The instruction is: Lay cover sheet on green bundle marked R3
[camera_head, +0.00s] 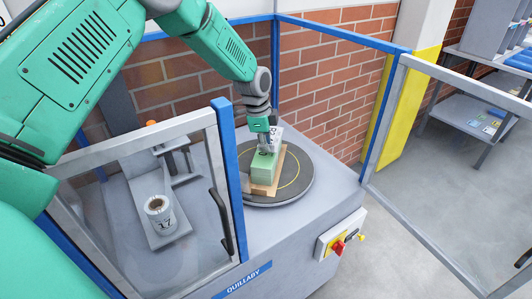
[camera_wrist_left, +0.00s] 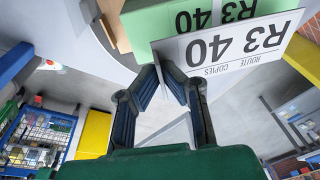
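A white cover sheet (camera_wrist_left: 228,47) marked R3 40, with the words ROUTE COPIES, shows upside down in the left wrist view. My left gripper (camera_wrist_left: 165,72) is closed on its edge. A green bundle (camera_wrist_left: 165,20), also marked R3 40, is just behind the sheet in that view. In the head view the green bundle (camera_head: 264,168) sits on a tan board (camera_head: 276,178) on the round dark turntable (camera_head: 302,186). My left gripper (camera_head: 262,132) is just above the bundle with the white sheet (camera_head: 276,132) at its tip. Whether sheet and bundle touch is unclear. My right gripper is out of view.
Blue-framed glazed panels enclose the machine, with an open door panel (camera_head: 455,170) at right. A black handle (camera_head: 221,222) and a red switch (camera_head: 338,246) are at the front. A grey shelf (camera_head: 470,115) is at far right.

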